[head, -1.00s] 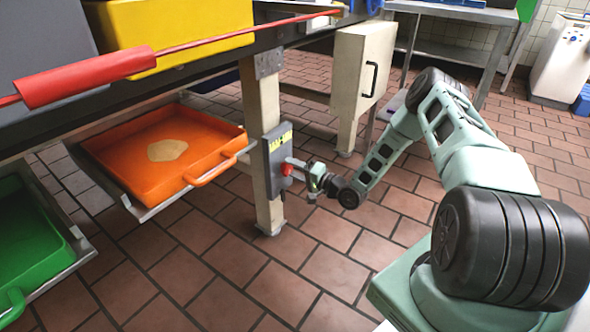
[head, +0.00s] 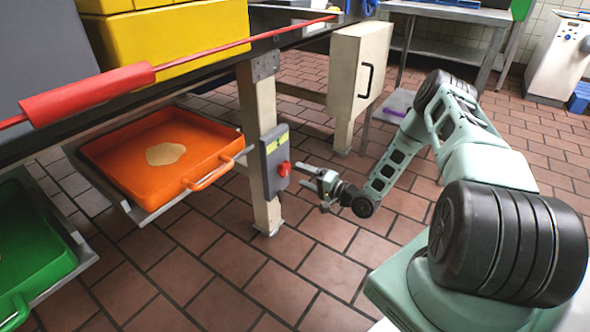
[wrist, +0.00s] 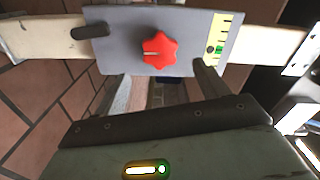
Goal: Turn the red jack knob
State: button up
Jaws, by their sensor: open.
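The red jack knob (head: 284,168) sits on the front of a grey control box on the table leg. In the wrist view the knob (wrist: 160,50) is a red lobed star with a slot-like mark, on the grey plate (wrist: 125,50). My gripper (head: 308,182) is open and empty, a short way to the right of the knob and apart from it. In the wrist view a dark finger (wrist: 207,77) reaches up below and right of the knob. The other finger is hard to make out there.
A short dark bar (wrist: 90,31) shows at the plate's left. The table leg (head: 262,100) carries the box. An orange tray (head: 110,172) with a flat tan piece is left of it, a green tray (head: 35,240) further left. A cream cabinet (head: 350,75) stands behind. Tiled floor is clear.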

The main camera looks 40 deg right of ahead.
jog(key=p+v, duration=0.2)
jog(key=v, duration=1)
jog(key=shift+p, duration=0.35)
